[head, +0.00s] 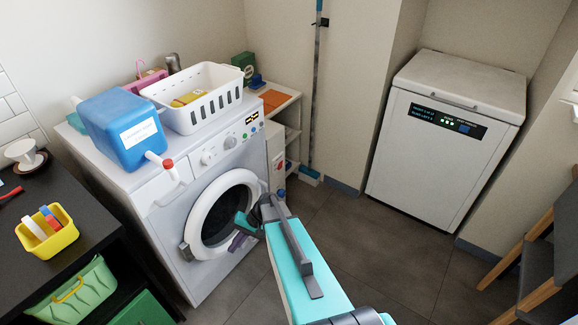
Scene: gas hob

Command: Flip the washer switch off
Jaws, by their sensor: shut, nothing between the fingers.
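The white washer (160,220) stands against the wall at left centre, with a round dark door (230,215) on its front. Its upper front panel carries knobs (208,157), a small dark display (252,118) and small coloured buttons. I cannot tell which of these controls is the switch, or its position. My gripper (240,232) is shut and empty, in front of the lower right part of the door and below the panel. My teal arm reaches up to it from the bottom of the view. The gripper and arm hide part of the door and floor.
A blue jug (122,128) and a white basket (205,103) stand on the washer. A dark counter with a yellow tub (48,232) is at left. A white chest appliance (435,150) is at right, near a wooden chair (540,265). Floor between is clear.

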